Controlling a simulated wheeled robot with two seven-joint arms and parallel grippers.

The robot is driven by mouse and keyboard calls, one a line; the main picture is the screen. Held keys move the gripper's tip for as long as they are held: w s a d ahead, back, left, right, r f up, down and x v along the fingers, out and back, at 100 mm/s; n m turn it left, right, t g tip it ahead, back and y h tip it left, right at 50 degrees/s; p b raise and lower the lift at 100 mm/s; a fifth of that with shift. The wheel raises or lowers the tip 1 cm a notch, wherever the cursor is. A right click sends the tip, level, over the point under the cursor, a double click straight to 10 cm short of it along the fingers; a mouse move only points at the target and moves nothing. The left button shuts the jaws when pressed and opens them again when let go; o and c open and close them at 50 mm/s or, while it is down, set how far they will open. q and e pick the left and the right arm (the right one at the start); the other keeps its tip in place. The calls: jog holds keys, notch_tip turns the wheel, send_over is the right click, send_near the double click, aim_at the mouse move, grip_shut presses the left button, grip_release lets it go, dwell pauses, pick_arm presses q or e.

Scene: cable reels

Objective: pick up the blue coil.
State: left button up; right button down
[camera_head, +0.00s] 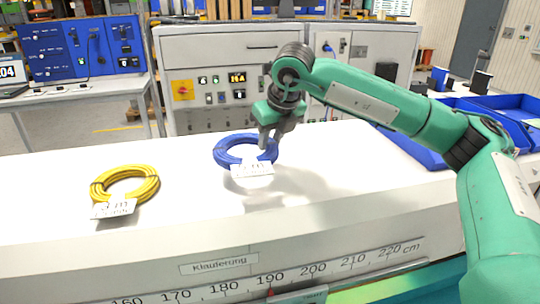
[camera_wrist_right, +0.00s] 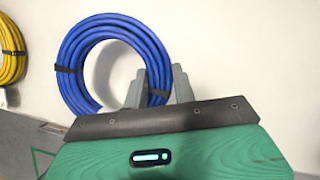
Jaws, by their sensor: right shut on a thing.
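The blue coil (camera_head: 221,153) is at the middle of the white table (camera_head: 340,185), with a white label hanging at its front. My right gripper (camera_head: 267,143) reaches down over the coil's right side and is shut on its ring. My left gripper is not in view.
A yellow coil (camera_head: 150,184) with a white label lies on the table to the left. Blue bins (camera_head: 420,152) stand at the table's right end. Grey cabinets (camera_head: 215,45) stand behind the table. The table between the two coils is clear.

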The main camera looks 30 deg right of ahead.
notch_tip(320, 180, up, 15)
jog(key=b, duration=0.2)
jog(key=shift+r, duration=0.15)
